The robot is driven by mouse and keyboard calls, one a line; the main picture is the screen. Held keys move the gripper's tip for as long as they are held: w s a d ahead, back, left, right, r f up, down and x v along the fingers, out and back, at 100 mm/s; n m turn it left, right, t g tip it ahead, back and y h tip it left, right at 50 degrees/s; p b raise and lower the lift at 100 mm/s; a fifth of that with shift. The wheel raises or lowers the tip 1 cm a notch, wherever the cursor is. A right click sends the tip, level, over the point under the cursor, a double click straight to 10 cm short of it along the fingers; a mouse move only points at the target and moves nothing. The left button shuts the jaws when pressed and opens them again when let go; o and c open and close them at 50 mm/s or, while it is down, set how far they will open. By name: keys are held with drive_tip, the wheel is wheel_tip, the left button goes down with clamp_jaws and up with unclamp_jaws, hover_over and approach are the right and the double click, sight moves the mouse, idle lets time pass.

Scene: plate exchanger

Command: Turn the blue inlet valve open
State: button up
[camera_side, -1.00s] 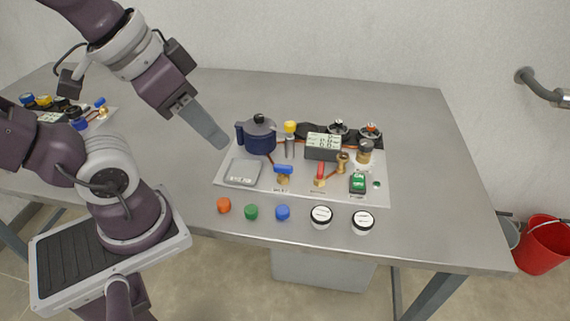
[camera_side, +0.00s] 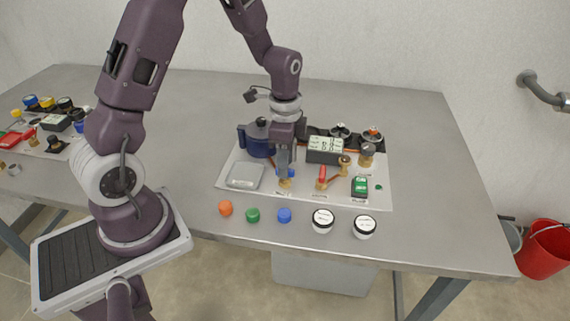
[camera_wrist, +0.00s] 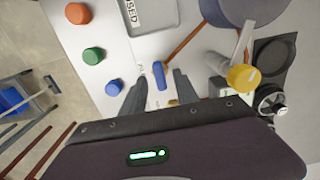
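The blue inlet valve (camera_side: 293,173) has a blue bar handle on a brass body and stands on the white panel (camera_side: 226,183). In the side view my gripper (camera_side: 284,172) points down over it and hides part of the handle. In the wrist view the blue handle (camera_wrist: 158,72) lies between the two fingertips of my gripper (camera_wrist: 160,80), with a visible gap on each side. The fingers are open and hold nothing. The brass body is mostly hidden in the wrist view.
A red-handled valve (camera_side: 322,174) stands just right. The dark blue pot (camera_side: 256,142) is behind left, the grey display box (camera_side: 325,150) behind right. A grey scale (camera_side: 245,176) is left. Orange (camera_side: 225,208), green (camera_side: 252,215) and blue (camera_side: 284,215) caps lie in front.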

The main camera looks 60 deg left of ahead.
drive_tip(key=shift+f, duration=0.6)
clamp_jaws()
drive_tip(key=shift+n, duration=0.3)
drive_tip(key=n, duration=0.3)
drive_tip(key=shift+n, duration=0.4)
drive_tip(key=n, duration=0.4)
drive_tip(key=shift+n, duration=0.3)
drive_tip(key=n, duration=0.4)
drive_tip(key=shift+n, duration=2.4)
